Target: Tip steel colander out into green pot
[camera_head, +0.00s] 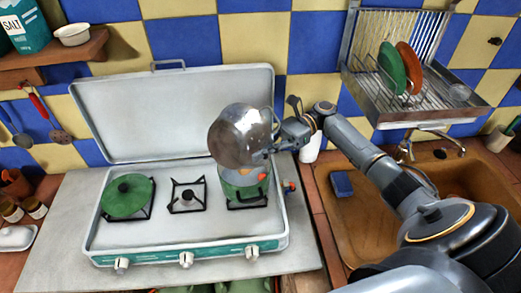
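The steel colander (236,130) is tilted steeply on its side above the right burner of the stove. My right gripper (284,133) is at its right side and appears shut on it. The green pot (240,194) stands on the right burner just below the colander. The colander's lower edge overlaps the pot's opening in the view. Small orange and red pieces (262,177) show at the pot's opening, and I cannot tell whether they lie inside or are falling. The colander's inside is mostly hidden. My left gripper is not in view.
The stove (180,249) has its lid raised behind. A sink (365,212) is at the right, under a dish rack (438,98) with plates. A shelf (60,54) is upper left.

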